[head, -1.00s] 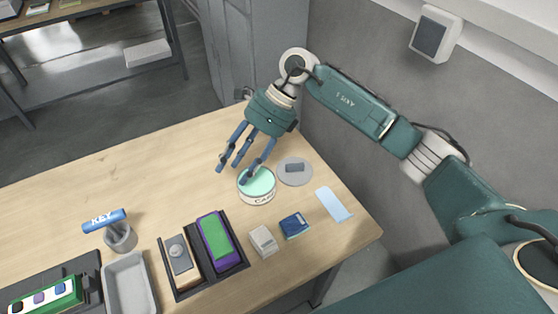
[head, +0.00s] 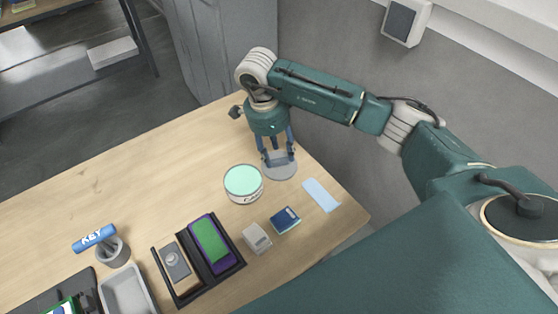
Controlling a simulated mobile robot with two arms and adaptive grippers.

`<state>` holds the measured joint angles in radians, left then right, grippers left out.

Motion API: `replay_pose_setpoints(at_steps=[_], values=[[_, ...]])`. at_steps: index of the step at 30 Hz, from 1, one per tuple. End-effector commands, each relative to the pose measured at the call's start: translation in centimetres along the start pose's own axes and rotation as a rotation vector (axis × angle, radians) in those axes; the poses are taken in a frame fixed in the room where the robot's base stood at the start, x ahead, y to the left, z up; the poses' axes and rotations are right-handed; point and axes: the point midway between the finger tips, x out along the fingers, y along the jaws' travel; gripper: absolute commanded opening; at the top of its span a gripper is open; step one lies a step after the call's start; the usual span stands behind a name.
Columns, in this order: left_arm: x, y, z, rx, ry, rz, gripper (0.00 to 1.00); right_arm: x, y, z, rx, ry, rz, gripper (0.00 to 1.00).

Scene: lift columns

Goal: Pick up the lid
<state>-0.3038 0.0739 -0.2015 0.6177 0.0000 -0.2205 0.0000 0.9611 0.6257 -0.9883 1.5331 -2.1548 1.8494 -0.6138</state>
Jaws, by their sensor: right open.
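The lid (head: 284,172) is a flat grey disc lying on the wooden table at the right, with a raised block handle that is partly hidden by my fingers. My right gripper (head: 279,160) points down right over the lid, its blue fingers open around the handle. I cannot tell whether the fingers touch it. A round white can (head: 243,184) with a mint-green top stands just left of the lid, apart from it. My left gripper is not in view.
On the table (head: 130,180) lie a light-blue strip (head: 321,195), a dark-blue box (head: 286,220), a small pale box (head: 257,239), a black tray (head: 215,276) with blocks, a grey bin (head: 128,292) and a cup (head: 112,252) with a KEY tag. A wall stands behind on the right.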

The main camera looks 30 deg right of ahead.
Motion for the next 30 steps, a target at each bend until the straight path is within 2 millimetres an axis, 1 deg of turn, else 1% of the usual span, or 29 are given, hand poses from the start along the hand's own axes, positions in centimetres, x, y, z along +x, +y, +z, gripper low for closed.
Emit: replay_pose_setpoints(at_steps=[1,3,6,9,14,15,17,18,20,21,30], values=[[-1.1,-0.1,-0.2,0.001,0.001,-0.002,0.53,0.4,0.1,-0.1,0.001,0.001,0.005,0.44],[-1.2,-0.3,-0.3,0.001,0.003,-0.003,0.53,1.6,0.1,0.0,0.0,0.0,0.004,0.44],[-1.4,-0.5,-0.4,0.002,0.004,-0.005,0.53,2.6,0.0,0.0,0.0,-0.001,0.002,0.44],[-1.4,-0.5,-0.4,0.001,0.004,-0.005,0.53,2.9,-0.1,0.0,0.0,-0.001,0.0,0.44],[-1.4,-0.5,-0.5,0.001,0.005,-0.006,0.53,2.9,-0.1,0.0,0.0,-0.001,0.0,0.44],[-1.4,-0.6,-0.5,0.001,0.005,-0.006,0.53,2.9,-0.1,0.0,0.0,-0.001,0.0,0.36],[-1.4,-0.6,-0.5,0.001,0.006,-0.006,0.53,2.9,-0.1,0.0,0.0,-0.001,0.0,0.24],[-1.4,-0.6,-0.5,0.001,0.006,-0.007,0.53,2.9,-0.1,0.0,0.0,-0.001,0.0,0.16],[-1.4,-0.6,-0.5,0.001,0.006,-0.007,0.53,2.9,-0.1,0.0,0.0,-0.001,0.0,0.04],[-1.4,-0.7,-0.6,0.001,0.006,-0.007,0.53,2.9,-0.1,0.0,0.0,-0.001,0.0,0.0],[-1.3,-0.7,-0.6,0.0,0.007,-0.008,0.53,2.8,-0.1,0.0,0.0,-0.001,-0.001,0.0]])
